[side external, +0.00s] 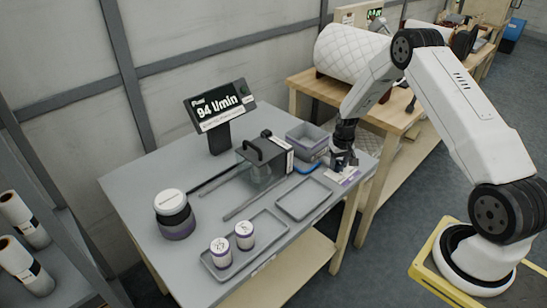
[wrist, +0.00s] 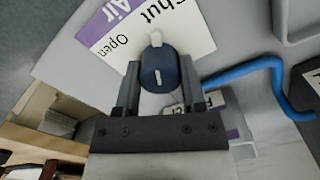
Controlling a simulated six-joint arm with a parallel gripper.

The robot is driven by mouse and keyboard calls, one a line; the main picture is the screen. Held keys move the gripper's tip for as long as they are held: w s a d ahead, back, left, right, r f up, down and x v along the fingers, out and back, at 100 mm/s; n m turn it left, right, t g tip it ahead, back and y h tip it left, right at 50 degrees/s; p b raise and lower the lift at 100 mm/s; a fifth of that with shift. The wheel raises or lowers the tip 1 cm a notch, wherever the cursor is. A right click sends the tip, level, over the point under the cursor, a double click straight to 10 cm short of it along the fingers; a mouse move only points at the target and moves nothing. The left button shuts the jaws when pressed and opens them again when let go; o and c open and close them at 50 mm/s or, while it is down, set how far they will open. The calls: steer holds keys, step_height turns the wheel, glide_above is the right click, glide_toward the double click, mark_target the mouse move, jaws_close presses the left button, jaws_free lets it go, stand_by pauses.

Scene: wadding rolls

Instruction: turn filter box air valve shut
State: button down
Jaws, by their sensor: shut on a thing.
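The air valve is a dark blue knob (wrist: 160,70) with a white mark on its face and a white tab at its upper end. My gripper (wrist: 157,84) is shut on the knob, one finger on each side. A white and purple label (wrist: 112,32) beyond the knob reads "Air", "Shut" and "Open". The tab lies between the two words, nearer "Shut". In the side external view my gripper (side external: 344,158) is at the table's right end, and the knob is hidden there. The filter box (side external: 268,152) is dark with a handle. A display (side external: 219,105) reads 94 l/min.
A blue hose (wrist: 245,70) runs close to the right of my gripper.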

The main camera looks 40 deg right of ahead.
mark_target(339, 162)
steer(key=shift+m, duration=1.7)
steer(key=shift+c, duration=0.9)
jaws_free()
steer(key=shift+r, duration=3.95)
steer(key=shift+a, duration=0.1)
